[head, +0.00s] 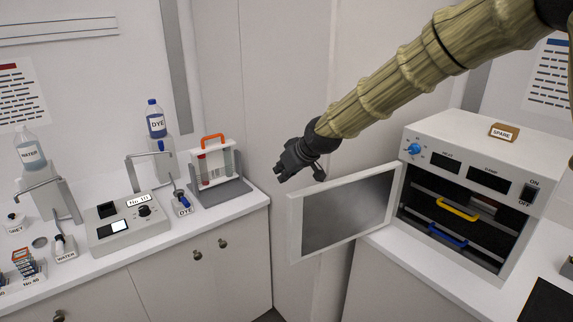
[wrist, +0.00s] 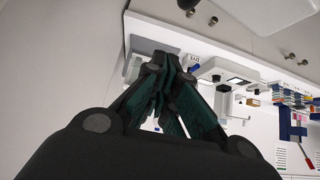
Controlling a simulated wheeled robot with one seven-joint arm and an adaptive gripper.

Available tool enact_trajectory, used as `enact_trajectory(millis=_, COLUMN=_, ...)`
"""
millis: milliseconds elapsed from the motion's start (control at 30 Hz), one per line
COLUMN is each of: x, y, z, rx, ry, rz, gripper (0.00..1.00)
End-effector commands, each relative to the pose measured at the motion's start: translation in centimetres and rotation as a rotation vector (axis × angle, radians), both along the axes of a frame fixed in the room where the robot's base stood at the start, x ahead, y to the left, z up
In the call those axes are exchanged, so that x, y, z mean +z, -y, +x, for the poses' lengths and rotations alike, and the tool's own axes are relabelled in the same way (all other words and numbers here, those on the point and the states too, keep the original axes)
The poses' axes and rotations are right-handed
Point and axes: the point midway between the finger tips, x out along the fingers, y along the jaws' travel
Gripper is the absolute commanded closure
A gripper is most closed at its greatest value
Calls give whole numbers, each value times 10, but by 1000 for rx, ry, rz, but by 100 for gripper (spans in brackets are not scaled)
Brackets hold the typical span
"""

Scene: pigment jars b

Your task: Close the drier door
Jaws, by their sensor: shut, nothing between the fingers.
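The drier (head: 480,150) is a white box on the right counter, with a blue knob and dark displays on top of its front. Its door (head: 345,212), a white frame with a grey pane, stands wide open, swung out to the left past the counter edge. Inside the drier are a yellow-handled tray (head: 457,209) and a blue-handled tray (head: 447,236). My gripper (head: 283,178) is shut and empty, just above and left of the door's upper left corner. The wrist view also shows my gripper (wrist: 165,75) with its fingers together; the door is not seen there.
The left counter holds a balance labelled No 10 (head: 125,225), a rack with an orange handle (head: 215,165), a DYE bottle (head: 156,120) and a WATER bottle (head: 30,150). A SPARE block (head: 504,132) sits on the drier. A gap separates the two counters.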

Motion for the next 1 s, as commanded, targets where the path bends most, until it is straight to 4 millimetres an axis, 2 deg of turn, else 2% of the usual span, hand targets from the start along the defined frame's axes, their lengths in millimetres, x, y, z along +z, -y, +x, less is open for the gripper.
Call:
enact_trajectory(millis=367, x=-27, y=-18, z=20, rx=3, ry=-1, rz=-1, gripper=100)
enact_trajectory(millis=700, x=-31, y=2, z=-8, rx=4, ry=-1, rz=0, gripper=100)
enact_trajectory(millis=1000, x=-34, y=6, z=-13, rx=4, ry=1, rz=1, gripper=100)
